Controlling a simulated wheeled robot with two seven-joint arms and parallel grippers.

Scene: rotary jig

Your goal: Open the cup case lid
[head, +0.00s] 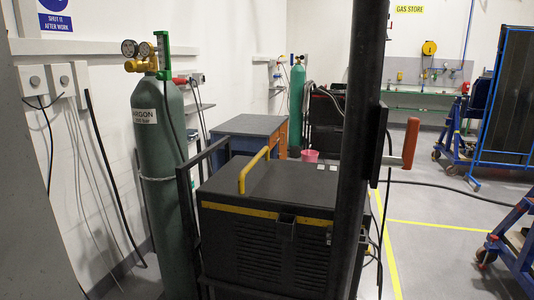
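I see no cup case and no lid that I can make out in the head view. Neither of my grippers shows in this view.
A green argon cylinder (160,170) with gauges stands upright at the left by the wall. Right of it is a black machine with a yellow handle (262,230). A dark vertical post (356,150) blocks part of the view. Open floor (440,250) lies at the right, near a blue wheeled rack (503,95).

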